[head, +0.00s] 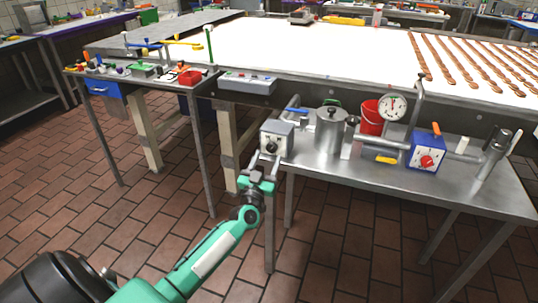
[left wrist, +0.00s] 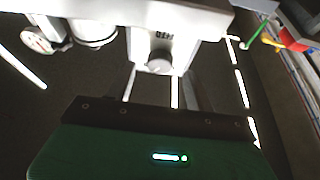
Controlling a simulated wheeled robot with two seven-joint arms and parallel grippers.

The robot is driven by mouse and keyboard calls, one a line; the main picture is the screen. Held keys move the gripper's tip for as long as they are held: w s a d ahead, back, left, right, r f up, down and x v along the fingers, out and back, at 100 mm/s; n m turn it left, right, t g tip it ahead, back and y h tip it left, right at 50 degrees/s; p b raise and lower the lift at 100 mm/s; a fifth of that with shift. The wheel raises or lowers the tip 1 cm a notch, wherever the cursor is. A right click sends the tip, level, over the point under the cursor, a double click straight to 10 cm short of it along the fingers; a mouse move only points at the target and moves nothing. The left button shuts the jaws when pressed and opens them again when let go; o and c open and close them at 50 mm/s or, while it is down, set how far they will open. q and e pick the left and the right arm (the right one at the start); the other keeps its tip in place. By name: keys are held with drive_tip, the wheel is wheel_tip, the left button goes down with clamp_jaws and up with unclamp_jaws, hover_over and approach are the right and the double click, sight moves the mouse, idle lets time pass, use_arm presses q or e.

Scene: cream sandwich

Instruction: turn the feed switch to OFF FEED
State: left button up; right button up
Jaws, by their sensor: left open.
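The feed switch appears to be the light grey box (head: 285,132) with a round dark knob (head: 271,147), at the left front corner of the lower steel table. My left gripper (head: 266,164) is open, just in front of and below the knob. In the wrist view its fingers (left wrist: 155,88) reach toward the knob, with no clear contact. The knob's exact setting cannot be read. My right gripper is not in view.
A blue box with a red dial (head: 427,160), a steel pot (head: 331,130), a red bucket (head: 371,117) and a round gauge (head: 393,107) stand to the right. The white conveyor (head: 330,50) lies behind. Tiled floor in front is clear.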

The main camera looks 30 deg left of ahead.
sight(272, 147)
use_arm(q)
drive_tip(key=shift+x, duration=1.35)
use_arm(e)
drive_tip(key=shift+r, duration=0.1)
use_arm(q)
drive_tip(key=c, duration=1)
